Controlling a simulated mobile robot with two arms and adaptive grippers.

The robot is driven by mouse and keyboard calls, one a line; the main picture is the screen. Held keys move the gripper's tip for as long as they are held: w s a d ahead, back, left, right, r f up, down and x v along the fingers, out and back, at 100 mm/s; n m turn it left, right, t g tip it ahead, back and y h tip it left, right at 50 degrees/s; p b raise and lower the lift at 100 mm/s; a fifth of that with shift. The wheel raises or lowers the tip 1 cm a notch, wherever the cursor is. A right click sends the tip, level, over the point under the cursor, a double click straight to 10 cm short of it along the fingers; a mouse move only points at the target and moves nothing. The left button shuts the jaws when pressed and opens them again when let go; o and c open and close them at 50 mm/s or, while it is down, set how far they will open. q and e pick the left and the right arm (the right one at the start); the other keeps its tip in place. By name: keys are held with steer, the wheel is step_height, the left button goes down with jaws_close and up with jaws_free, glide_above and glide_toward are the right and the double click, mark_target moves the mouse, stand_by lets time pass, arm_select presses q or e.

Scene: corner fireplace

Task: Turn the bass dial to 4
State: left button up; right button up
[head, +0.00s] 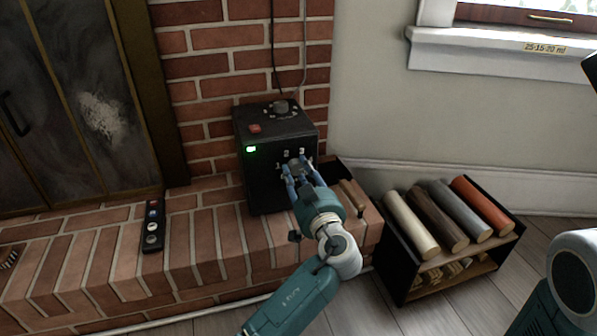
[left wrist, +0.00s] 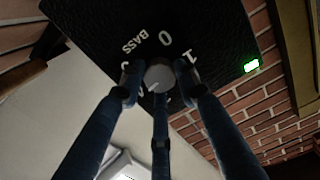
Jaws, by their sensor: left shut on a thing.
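The black speaker box (head: 262,168) stands on the brick hearth with numbers on its front face. My left gripper (head: 294,168) is at that face, with its fingers closed around the bass dial. In the left wrist view, the grey round bass dial (left wrist: 160,76) sits between the fingertips of the left gripper (left wrist: 159,80). The word BASS, a 0 and a 1 show around the dial; other marks are partly hidden by fingers. I cannot tell where the dial points. My right gripper is not in view.
The box has a top knob (head: 281,106), a red button (head: 254,128) and a lit green light (head: 251,149). A remote (head: 153,226) lies on the hearth at left. A log rack (head: 397,268) with several coloured rolls stands at right. Bare floor lies beyond it.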

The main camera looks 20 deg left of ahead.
arm_select(q)
steer(key=shift+r, duration=0.25)
steer(key=o, duration=1.1)
steer(key=v, duration=0.7)
steer(key=shift+s+d, duration=0.1)
steer(key=shift+s, duration=0.1)
